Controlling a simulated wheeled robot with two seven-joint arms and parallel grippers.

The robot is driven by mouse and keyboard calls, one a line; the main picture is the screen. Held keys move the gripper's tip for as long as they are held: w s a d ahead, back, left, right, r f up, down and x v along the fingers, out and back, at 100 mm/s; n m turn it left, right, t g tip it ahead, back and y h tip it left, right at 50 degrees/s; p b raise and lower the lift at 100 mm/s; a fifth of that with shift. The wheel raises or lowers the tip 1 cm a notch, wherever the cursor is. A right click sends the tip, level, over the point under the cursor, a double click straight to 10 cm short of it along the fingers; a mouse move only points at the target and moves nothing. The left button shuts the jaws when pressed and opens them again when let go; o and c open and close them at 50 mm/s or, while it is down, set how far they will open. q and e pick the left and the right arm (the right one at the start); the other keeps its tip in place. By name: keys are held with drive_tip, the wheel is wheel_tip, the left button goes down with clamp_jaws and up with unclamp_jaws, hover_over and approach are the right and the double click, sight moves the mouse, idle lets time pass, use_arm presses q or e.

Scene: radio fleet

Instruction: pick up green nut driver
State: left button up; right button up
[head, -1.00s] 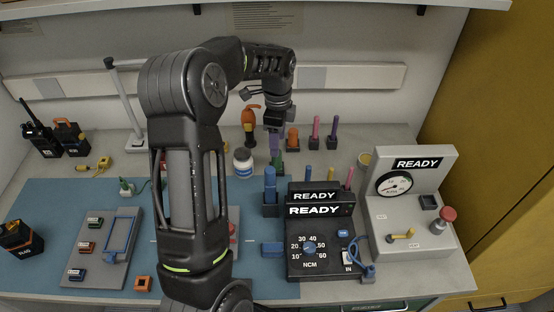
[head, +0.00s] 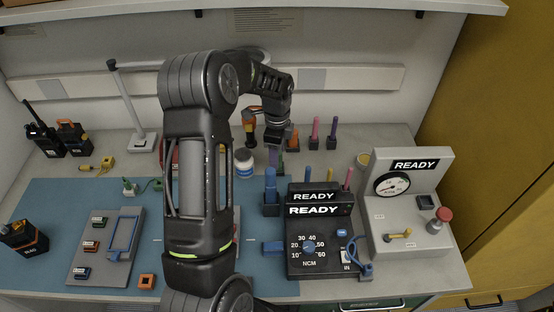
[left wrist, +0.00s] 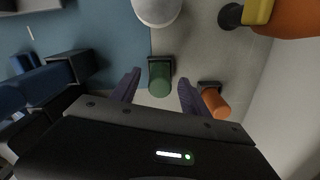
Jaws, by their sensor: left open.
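The green nut driver (left wrist: 160,78) stands in a small dark holder in the left wrist view, its round green handle end facing the camera. In the head view its handle (head: 282,168) is mostly hidden behind my gripper. My left gripper (left wrist: 158,92) is open, with one purple finger on each side of the green handle in the picture. I cannot tell how far down the fingers reach around it. In the head view the left gripper (head: 274,160) points down at the back of the bench. My right gripper is not in view.
An orange driver (left wrist: 216,103) stands close beside my right-hand finger. A white jar (head: 244,161) is to the left. Blue driver (head: 270,183), pink driver (head: 315,130) and purple driver (head: 332,132) stand nearby. A black READY tester (head: 318,240) is in front.

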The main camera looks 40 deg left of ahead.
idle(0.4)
use_arm(q)
clamp_jaws()
idle(0.4)
idle(0.9)
